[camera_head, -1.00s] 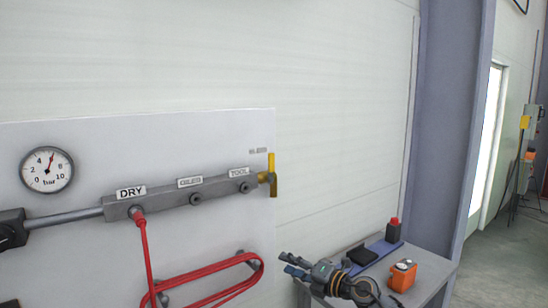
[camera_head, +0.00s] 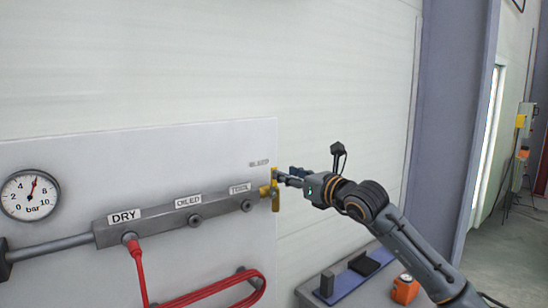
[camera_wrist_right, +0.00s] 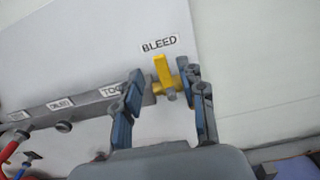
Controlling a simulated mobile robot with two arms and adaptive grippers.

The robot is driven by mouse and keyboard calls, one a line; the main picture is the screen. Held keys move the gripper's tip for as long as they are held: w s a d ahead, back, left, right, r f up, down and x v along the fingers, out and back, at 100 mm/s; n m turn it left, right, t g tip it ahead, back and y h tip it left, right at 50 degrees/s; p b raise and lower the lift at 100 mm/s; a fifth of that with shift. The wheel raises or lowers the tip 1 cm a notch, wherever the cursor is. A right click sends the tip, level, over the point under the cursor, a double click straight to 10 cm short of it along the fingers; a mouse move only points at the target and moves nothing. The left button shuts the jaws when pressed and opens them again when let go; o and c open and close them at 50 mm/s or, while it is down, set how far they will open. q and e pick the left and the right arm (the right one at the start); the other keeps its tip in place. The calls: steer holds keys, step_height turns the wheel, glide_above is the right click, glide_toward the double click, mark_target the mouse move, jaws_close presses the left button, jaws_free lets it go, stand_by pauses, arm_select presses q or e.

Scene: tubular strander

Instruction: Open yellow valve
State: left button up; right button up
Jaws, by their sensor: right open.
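The yellow valve (camera_head: 275,189) sits at the right end of the grey manifold (camera_head: 175,218) on the white panel, below the BLEED label. Its handle stands upright. My right gripper (camera_head: 284,177) is at the valve, coming from the right. In the right wrist view, the yellow valve (camera_wrist_right: 164,72) shows between the two blue fingers of my right gripper (camera_wrist_right: 165,95), which are open with one on each side. Whether a finger touches the valve I cannot tell. My left gripper is not in view.
A pressure gauge (camera_head: 30,195) is on the panel at left. A red hose (camera_head: 140,270) hangs from the DRY port. A table at lower right holds a blue tray (camera_head: 350,281) with dark items and an orange device (camera_head: 404,289). The wall right of the panel is bare.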

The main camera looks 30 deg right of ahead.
mark_target(275, 168)
steer(key=w+p, duration=0.1)
steer(key=w, duration=0.1)
steer(key=w+p, duration=0.1)
steer(key=w, duration=0.1)
steer(key=shift+w+a+r, duration=0.2)
steer(key=shift+w, duration=0.2)
steer(key=shift+w+a+f+p, duration=0.1)
steer(key=shift+w+f+p, duration=0.1)
steer(key=shift+w, duration=0.2)
steer(key=shift+w+f+p, duration=0.1)
steer(key=shift+w+p, duration=0.1)
steer(key=shift+w, duration=0.15)
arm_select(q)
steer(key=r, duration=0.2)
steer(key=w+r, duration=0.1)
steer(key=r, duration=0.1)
arm_select(e)
steer(key=shift+c, duration=0.2)
jaws_close()
